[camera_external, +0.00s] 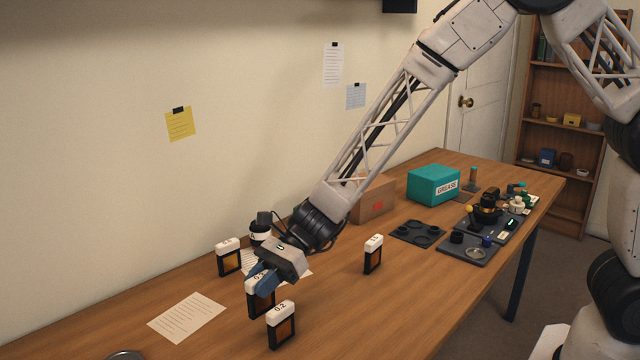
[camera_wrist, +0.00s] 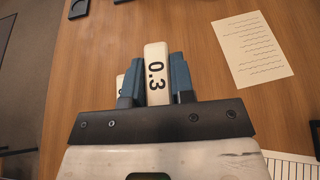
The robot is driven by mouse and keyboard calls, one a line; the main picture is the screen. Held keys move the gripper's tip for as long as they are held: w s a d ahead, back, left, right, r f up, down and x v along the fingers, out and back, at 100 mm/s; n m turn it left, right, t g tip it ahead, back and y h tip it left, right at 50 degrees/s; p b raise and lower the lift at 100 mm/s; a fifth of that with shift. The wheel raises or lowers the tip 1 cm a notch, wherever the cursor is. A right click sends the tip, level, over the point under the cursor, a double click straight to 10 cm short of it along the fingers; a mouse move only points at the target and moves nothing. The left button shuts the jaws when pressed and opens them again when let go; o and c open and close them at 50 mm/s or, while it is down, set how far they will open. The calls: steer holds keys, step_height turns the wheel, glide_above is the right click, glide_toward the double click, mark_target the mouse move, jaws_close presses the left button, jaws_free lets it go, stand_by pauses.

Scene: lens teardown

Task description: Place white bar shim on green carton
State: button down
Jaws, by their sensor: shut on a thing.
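My gripper (camera_external: 262,279) points down over the near left part of the table, its blue fingers shut on a white-topped bar shim marked 0.3 (camera_external: 261,302). In the wrist view the shim's white top (camera_wrist: 156,72) stands between the two fingers (camera_wrist: 157,82). Its lower part is a dark frame with an amber pane. I cannot tell whether its foot touches the table. The green carton (camera_external: 434,187), a teal box labelled GREASE, stands far to the right at the back of the table.
Similar white-topped pieces stand nearby: one marked 0.2 (camera_external: 281,326) in front, one behind left (camera_external: 228,258), one to the right (camera_external: 373,254). A dark cup (camera_external: 259,232), a brown box (camera_external: 373,199) and a black tray (camera_external: 417,232) are farther back. Paper (camera_external: 187,317) lies at left.

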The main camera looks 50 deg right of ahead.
steer(key=w+d+r+m+t, duration=0.1)
steer(key=w+d+r, duration=0.1)
steer(key=d, duration=1.1)
steer(key=w+d+r+m+t, duration=0.2)
steer(key=d+r, duration=0.2)
steer(key=d, duration=0.9)
steer(key=w+d+r+m+t+h, duration=0.1)
steer(key=w+d+r+t, duration=0.1)
steer(key=d, duration=1.1)
steer(key=shift+w+d+r+m, duration=0.4)
steer(key=shift+w+r, duration=0.1)
steer(key=shift+r, duration=0.1)
steer(key=shift+w+a, duration=0.1)
steer(key=w+a+f, duration=0.1)
steer(key=w, duration=1.4)
steer(key=shift+w+a+f, duration=0.15)
steer(key=shift+w+f, duration=0.1)
steer(key=shift+w, duration=0.15)
steer(key=shift+f, duration=1.75)
steer(key=shift+f, duration=0.1)
